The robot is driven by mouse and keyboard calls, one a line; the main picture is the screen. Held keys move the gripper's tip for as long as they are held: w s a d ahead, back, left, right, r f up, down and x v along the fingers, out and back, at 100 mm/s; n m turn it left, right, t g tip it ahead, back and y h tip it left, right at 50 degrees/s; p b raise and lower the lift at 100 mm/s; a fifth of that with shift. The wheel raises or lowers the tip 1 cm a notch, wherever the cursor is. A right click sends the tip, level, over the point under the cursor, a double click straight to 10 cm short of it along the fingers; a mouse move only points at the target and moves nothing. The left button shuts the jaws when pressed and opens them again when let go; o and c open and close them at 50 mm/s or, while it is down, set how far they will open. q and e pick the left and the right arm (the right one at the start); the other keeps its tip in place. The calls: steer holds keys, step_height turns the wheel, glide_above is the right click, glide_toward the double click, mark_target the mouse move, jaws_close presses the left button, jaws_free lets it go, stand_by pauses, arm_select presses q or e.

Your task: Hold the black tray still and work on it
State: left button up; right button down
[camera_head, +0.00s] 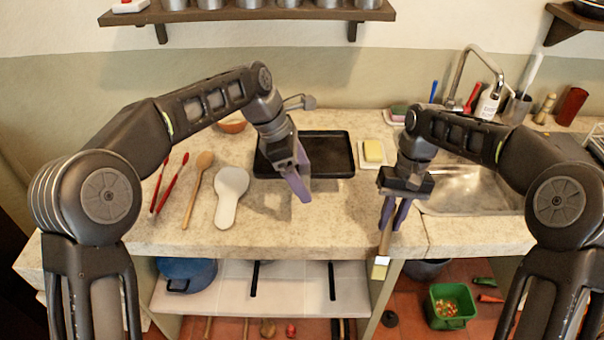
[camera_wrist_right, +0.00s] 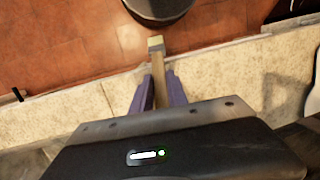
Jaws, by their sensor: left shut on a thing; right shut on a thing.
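The black tray (camera_head: 336,153) lies flat on the stone counter. My left gripper (camera_head: 301,190) is at the tray's front edge with its purple fingers pointing down, shut on the tray; the exact contact is partly hidden by the gripper. My right gripper (camera_head: 393,220) is to the right of the tray, near the counter's front edge. It is shut on a wooden-handled tool (camera_head: 381,263) that hangs down with a pale, squarish end. In the right wrist view the tool (camera_wrist_right: 157,48) sticks out between the purple fingers (camera_wrist_right: 156,95), pointing toward the floor.
A yellow block on a white dish (camera_head: 373,152) sits right of the tray, beside the sink (camera_head: 468,187). A white spoon rest (camera_head: 231,193), a wooden spoon (camera_head: 197,187) and red tongs (camera_head: 172,187) lie left. A green bin (camera_head: 451,305) stands on the floor.

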arm_select(q)
step_height(320, 180, down, 7)
steer(key=shift+r, duration=0.1)
steer(key=shift+f, duration=1.55)
stand_by(0.6)
steer(key=o, duration=1.7)
steer(key=shift+o, duration=0.2)
steer(key=shift+c, duration=0.3)
steer(key=c, duration=1.8)
steer(key=shift+s, duration=0.1)
